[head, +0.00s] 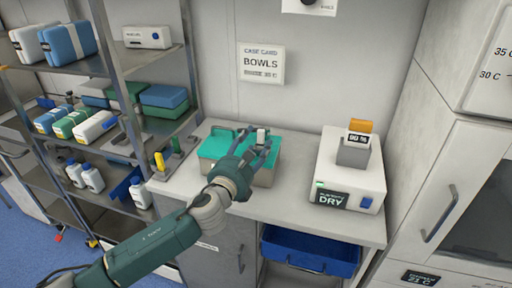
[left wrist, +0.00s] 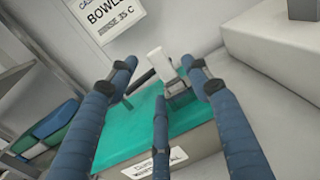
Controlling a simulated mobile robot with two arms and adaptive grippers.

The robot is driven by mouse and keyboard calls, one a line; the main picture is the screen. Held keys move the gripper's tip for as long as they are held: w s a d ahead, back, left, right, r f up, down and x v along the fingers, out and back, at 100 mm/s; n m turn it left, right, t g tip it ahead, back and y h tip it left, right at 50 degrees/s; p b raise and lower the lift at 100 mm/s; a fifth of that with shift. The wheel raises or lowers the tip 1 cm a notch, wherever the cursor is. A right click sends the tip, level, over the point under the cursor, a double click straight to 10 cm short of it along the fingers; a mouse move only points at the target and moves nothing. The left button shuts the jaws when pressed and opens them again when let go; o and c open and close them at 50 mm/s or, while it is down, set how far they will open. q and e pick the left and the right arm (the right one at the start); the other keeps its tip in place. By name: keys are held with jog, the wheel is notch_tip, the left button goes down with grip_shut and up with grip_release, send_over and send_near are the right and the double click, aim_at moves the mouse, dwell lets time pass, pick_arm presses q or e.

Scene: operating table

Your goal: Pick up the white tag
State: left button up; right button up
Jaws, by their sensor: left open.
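A small white tag (head: 261,133) stands upright near the back of a box with a teal top (head: 214,148). In the left wrist view the white tag (left wrist: 160,62) rises beside a small grey block (left wrist: 178,88) on the teal top (left wrist: 130,135). My left gripper (head: 257,145) is over the box with its fingers spread and open. In the left wrist view the fingers (left wrist: 160,78) lie to either side of the tag and below it, with no clear contact. The tag's lower end is partly hidden. My right gripper is out of view.
A white device marked DRY (head: 335,170) stands on the counter (head: 285,212) to the right. Yellow and green upright items (head: 167,157) stand left of the box. A shelf rack (head: 120,70) is further left, and the wall with a BOWLS card (head: 262,64) is behind.

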pick_arm(q)
jog(key=shift+s, duration=0.1)
jog(key=shift+c, duration=1.1)
jog(key=c, duration=0.8)
jog(key=shift+c, duration=0.2)
jog(key=shift+r, duration=0.15)
